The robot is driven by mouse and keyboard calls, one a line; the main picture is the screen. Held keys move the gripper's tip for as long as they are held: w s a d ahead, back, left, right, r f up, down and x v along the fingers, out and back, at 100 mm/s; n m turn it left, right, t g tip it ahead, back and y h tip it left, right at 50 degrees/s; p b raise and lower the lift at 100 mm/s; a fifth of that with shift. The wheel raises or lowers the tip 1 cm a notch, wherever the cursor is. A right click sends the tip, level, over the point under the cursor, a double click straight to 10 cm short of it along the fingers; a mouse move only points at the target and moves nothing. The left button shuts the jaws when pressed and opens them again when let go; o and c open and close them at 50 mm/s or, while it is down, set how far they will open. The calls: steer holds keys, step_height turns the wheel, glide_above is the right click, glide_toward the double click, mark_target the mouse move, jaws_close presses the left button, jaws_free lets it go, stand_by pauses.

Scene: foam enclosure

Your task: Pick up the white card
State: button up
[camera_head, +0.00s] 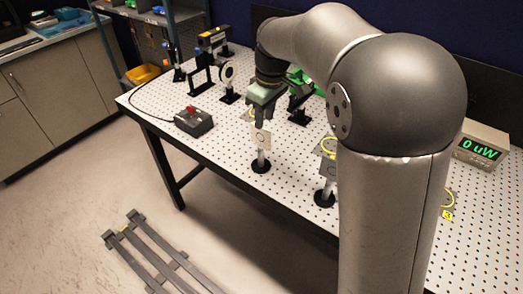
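A small pale card with a round mark (262,139) stands upright on a short post with a black round base, near the front edge of the perforated optical table (222,150). I take it to be the white card. My gripper (264,118) points down from the end of my arm, right above and around the card's top edge in the picture. I cannot tell whether its fingers touch the card or are open or shut. A second pale plate (327,168) stands on a similar post to the right, partly hidden by my arm.
A black box with a red button (194,121) sits left on the table. Mounted optics, including a round lens mount (227,75), stand behind it. A power meter reading "0 uW" (481,146) is at the right. My arm hides much of the table's middle and right.

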mark_target(264, 129)
step_height(264, 129, down, 3)
steer(key=shift+w+a+f, duration=0.1)
steer(key=shift+a, duration=0.05)
steer(key=shift+w+a+f+p, duration=0.15)
steer(key=shift+f+p, duration=0.15)
steer(key=shift+f, duration=0.55)
steer(key=shift+w+a+f+p, duration=0.15)
steer(key=shift+f+p, duration=0.15)
steer(key=shift+f, duration=0.6)
steer(key=shift+w+a+f+p, duration=0.15)
steer(key=shift+f+p, duration=0.15)
steer(key=shift+f, duration=0.55)
steer(key=shift+s, duration=0.1)
jaws_close()
